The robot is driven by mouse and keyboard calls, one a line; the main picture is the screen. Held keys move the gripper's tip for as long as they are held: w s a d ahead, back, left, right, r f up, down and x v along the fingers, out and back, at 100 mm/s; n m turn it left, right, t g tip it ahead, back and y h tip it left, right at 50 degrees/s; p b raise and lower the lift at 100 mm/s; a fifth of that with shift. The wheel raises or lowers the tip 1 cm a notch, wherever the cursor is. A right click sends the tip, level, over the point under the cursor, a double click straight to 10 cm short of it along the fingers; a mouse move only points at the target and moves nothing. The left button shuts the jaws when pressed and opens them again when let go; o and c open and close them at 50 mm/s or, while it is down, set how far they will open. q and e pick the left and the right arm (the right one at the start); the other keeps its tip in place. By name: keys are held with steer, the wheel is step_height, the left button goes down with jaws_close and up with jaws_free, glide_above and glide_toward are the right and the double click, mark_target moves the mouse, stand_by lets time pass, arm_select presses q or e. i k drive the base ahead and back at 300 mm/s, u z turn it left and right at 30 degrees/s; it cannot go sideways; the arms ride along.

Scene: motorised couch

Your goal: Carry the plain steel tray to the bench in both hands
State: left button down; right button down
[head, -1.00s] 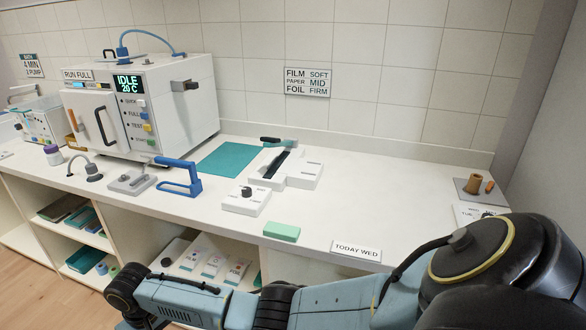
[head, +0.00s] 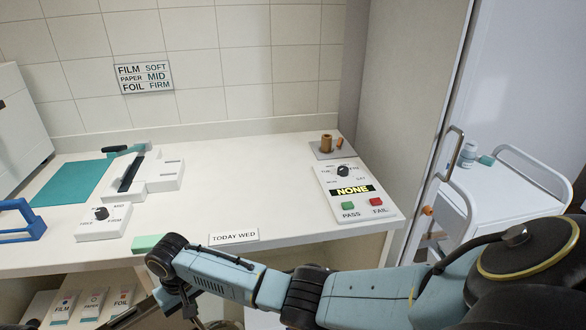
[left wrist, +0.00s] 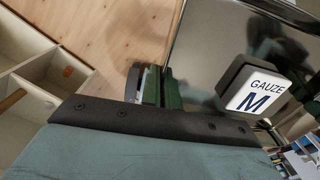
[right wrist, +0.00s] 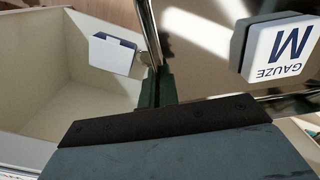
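The plain steel tray shows as a shiny, dark reflective surface with a bright rim in the left wrist view (left wrist: 205,55) and the right wrist view (right wrist: 190,50). A block labelled GAUZE M lies on it and shows in both wrist views (left wrist: 256,92) (right wrist: 277,48). My left gripper (left wrist: 152,88) has its green-padded fingers closed at the tray's rim. My right gripper (right wrist: 160,90) also has its fingers closed at the rim. The tray is over open floor and low shelving. In the head view my right arm covers the lower area, and most of the tray is hidden.
A white cart (head: 500,200) stands right of the bench. Bare bench top lies between device and panel.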

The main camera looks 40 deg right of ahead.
mark_target(249, 198)
steer(key=z, duration=1.1)
